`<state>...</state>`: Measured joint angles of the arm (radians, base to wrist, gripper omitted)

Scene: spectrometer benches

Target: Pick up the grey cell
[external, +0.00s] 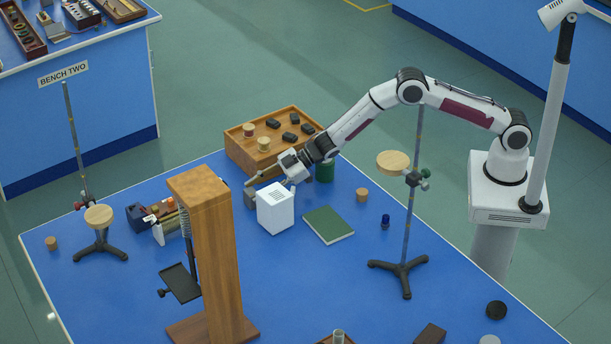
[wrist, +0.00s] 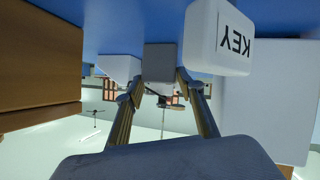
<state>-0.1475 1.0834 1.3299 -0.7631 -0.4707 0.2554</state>
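The grey cell (wrist: 160,62) is a small plain block on the blue bench, straight ahead between my fingertips in the wrist view. In the external view the grey cell (external: 250,198) is mostly hidden behind a white box. My gripper (external: 262,178) reaches low over the bench from the right. In the wrist view my gripper (wrist: 160,82) has its two fingers apart, one tip on each side of the cell's near edge. I see no clear grip on the cell; contact is hard to judge.
A wooden tray (external: 241,153) stands behind my gripper. A wooden column (external: 216,260) stands in front. A green book (external: 328,225) lies to the right.

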